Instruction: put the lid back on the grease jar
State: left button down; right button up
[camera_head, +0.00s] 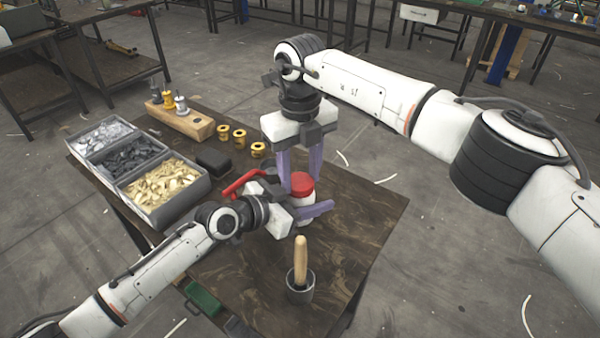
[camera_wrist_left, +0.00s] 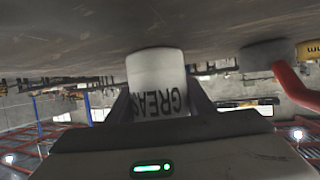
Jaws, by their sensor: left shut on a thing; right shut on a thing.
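The white grease jar (camera_head: 304,203) stands near the middle of the dark table. The left wrist view, upside down, shows its lettered side (camera_wrist_left: 158,92) between my left fingers (camera_wrist_left: 158,108). My left gripper (camera_head: 300,209) is shut on the jar from the left. The red lid (camera_head: 302,183) is at the jar's top, between the pale purple fingers of my right gripper (camera_head: 300,174), which points down and is shut on it. I cannot tell whether the lid is seated or just above the rim. The fingers partly hide the lid and jar.
A cup (camera_head: 300,289) with a wooden-handled tool (camera_head: 300,258) stands in front of the jar. A red lever (camera_head: 241,182) is close behind my left gripper. Bins of parts (camera_head: 156,213), brass rings (camera_head: 239,137) and a wooden block (camera_head: 190,124) lie left and behind. The table's right side is clear.

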jog(key=shift+m, duration=0.6)
jog(key=o, duration=1.2)
jog(key=shift+o, duration=0.3)
jog(key=shift+s+a, duration=0.1)
jog(key=shift+a, duration=0.05)
jog(key=shift+s+a, duration=0.1)
jog(key=shift+a, duration=0.1)
pick_arm(q)
jog(key=shift+d, duration=0.1)
pick_arm(e)
jog(key=shift+r, duration=0.1)
pick_arm(q)
jog(key=shift+s+a+f, duration=0.15)
jog(key=shift+a+f, duration=0.05)
jog(key=shift+f, duration=0.1)
jog(key=shift+r, duration=0.15)
pick_arm(e)
notch_tip(320, 180, up, 12)
jog(key=shift+w+d, duration=0.25)
jog(key=shift+d, duration=0.2)
